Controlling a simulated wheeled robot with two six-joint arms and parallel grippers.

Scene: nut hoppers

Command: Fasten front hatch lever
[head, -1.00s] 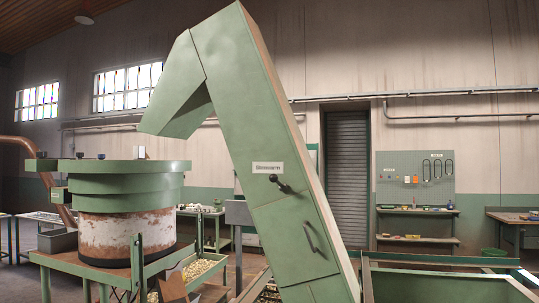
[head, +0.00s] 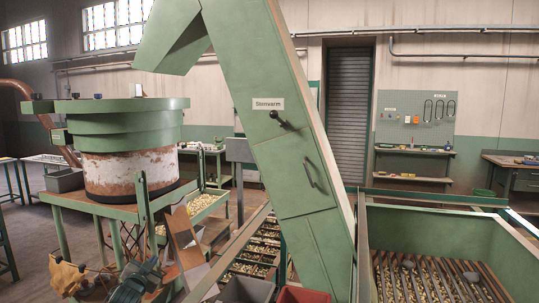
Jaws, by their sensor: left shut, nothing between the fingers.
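The front hatch (head: 295,172) is a green panel on the slanted green elevator housing (head: 248,70), and it looks flush with the housing. The black lever (head: 280,120) sits at its top edge, just below a white label. Its knob end points right and slightly down; I cannot tell whether it is latched. My right gripper is not in view.
A green bowl feeder (head: 130,130) stands on a green frame at the left. A green-walled hopper (head: 430,226) with dark bars is at the right. A red bin (head: 303,296) and a grey bin (head: 246,290) sit below the housing. A tool board (head: 415,118) hangs behind.

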